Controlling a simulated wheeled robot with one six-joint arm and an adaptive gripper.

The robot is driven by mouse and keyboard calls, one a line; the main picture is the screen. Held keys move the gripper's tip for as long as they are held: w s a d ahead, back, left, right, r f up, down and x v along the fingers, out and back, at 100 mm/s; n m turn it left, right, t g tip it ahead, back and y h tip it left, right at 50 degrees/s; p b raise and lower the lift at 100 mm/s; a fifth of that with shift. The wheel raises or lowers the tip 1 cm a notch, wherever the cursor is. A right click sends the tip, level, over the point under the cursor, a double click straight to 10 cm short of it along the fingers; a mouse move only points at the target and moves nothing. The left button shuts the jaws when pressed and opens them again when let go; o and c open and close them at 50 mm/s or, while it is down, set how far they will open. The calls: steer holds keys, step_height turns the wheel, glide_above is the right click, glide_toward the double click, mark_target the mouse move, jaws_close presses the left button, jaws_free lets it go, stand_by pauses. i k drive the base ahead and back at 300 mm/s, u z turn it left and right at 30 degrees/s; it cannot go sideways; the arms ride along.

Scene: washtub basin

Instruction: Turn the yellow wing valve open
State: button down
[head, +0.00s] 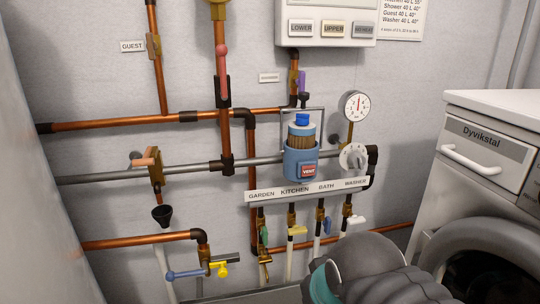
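A small yellow wing-shaped handle (219,269) sits on a short brass valve at the lower left, just right of a blue lever (184,274). A second yellow handle (297,230) sits on the thin pipe below the KITCHEN label. Both are small, and I cannot tell their exact turn position. Dark grey rounded links of my arm with a teal ring fill the lower middle right. My gripper's fingers do not show, and no contact with either yellow handle is visible.
A label strip (307,190) runs above green, yellow, blue and white handles. A blue VENT canister (301,163), a gauge (357,106) and a dial (353,157) stand above. A white washer (481,150) stands at right.

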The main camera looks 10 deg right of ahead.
mark_target(296, 230)
steer(key=z, duration=1.05)
steer(key=k, duration=1)
steer(key=u, duration=1)
steer(key=i, duration=0.5)
